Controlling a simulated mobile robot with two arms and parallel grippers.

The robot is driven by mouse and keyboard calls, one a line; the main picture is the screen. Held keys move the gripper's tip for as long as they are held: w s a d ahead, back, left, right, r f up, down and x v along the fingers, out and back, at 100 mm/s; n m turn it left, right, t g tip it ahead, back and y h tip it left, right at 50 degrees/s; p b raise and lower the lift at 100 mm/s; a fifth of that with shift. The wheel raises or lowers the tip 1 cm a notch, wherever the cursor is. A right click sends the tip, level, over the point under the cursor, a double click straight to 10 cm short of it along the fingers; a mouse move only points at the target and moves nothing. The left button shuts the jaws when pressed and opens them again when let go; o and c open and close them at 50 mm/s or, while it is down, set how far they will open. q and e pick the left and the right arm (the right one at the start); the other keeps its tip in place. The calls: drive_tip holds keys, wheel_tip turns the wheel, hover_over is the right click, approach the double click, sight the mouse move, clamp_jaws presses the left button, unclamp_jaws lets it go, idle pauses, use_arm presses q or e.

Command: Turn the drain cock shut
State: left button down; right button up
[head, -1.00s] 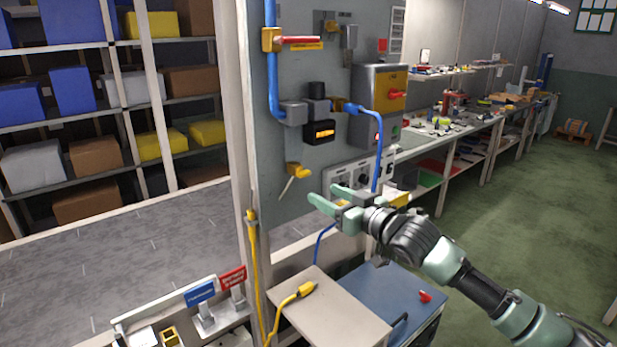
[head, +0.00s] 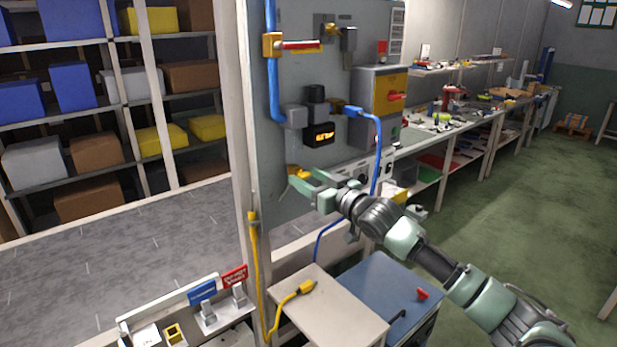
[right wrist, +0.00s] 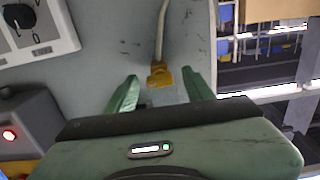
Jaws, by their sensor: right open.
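The drain cock is a small yellow fitting (head: 297,170) low on the grey panel, partly hidden behind my right gripper in the head view. In the right wrist view the yellow drain cock (right wrist: 160,76) shows with a thin pale pipe or lever (right wrist: 161,35) running from it. My right gripper (head: 305,179) is open, its green fingers close to the cock. In the right wrist view the fingers (right wrist: 159,82) stand on either side of the cock, with gaps; I see no contact. My left gripper is not in view.
The panel (head: 290,75) also carries a red-handled valve (head: 302,45), a blue pipe, a lit black display (head: 319,136) and a switch box (head: 379,95). A beige-topped cabinet (head: 330,310) stands below.

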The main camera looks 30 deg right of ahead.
clamp_jaws()
drive_tip(key=shift+n, duration=0.3)
drive_tip(key=n, duration=0.3)
drive_tip(key=shift+n+p, duration=0.3)
drive_tip(key=n, duration=0.4)
drive_tip(key=shift+n, duration=0.3)
drive_tip(key=n+p, duration=0.1)
drive_tip(key=n, duration=0.3)
drive_tip(key=shift+n, duration=2.6)
